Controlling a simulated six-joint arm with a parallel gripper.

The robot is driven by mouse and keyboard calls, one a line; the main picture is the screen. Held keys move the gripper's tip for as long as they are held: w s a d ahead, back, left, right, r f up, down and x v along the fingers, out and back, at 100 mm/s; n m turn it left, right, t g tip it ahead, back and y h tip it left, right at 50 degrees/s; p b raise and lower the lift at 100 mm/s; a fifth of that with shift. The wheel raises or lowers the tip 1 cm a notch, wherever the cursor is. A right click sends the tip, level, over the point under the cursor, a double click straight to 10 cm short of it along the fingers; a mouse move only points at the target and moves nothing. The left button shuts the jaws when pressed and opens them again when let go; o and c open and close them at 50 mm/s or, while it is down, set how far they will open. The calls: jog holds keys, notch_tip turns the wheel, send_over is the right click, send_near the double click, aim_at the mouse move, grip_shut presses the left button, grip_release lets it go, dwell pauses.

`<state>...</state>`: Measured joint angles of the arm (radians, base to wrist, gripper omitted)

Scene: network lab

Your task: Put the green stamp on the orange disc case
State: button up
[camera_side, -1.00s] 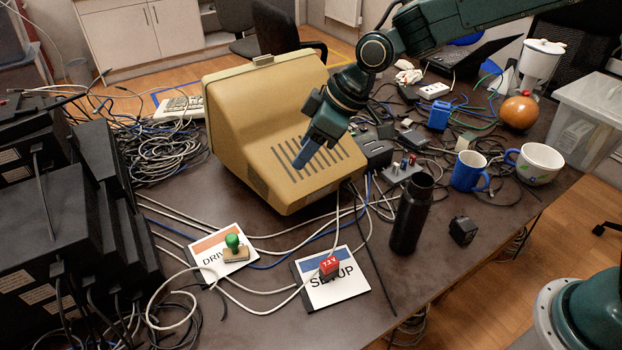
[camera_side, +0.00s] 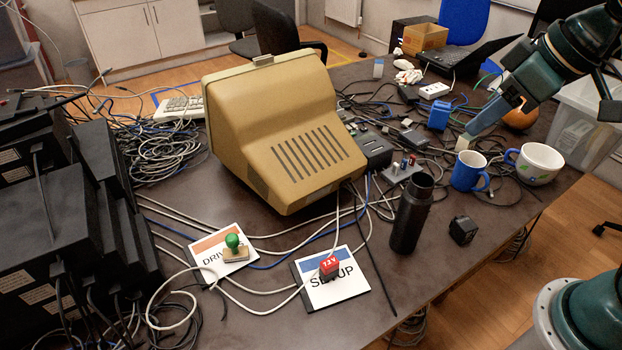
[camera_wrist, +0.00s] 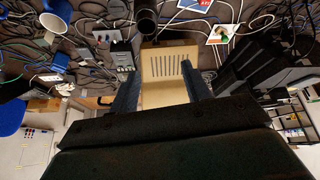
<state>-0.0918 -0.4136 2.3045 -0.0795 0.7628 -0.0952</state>
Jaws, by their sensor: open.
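The green stamp (camera_side: 232,241) has a round green knob on a pale base. It stands upright on the orange disc case (camera_side: 203,249), a white case with an orange band, lying flat on the table. Both also show small at the top of the wrist view, the stamp (camera_wrist: 220,31) on the case. My gripper (camera_side: 474,132) is at the right, far from the stamp, above the table behind the blue mug. In the wrist view its fingers (camera_wrist: 160,78) are apart with nothing between them.
A red stamp (camera_side: 329,266) stands on a blue-banded case (camera_side: 347,286) beside the orange one. A beige monitor (camera_side: 290,140) stands behind them. A black bottle (camera_side: 409,215), blue mug (camera_side: 466,173) and white cup (camera_side: 540,165) are at the right. Loose cables cross the table.

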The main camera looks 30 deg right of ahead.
jog(key=s+d+f+m+h, duration=0.1)
jog(key=s+d+m, duration=0.2)
jog(key=s, duration=0.6)
jog(key=shift+s+d+f, duration=0.3)
jog(key=shift+s+d, duration=0.1)
jog(key=shift+d, duration=0.2)
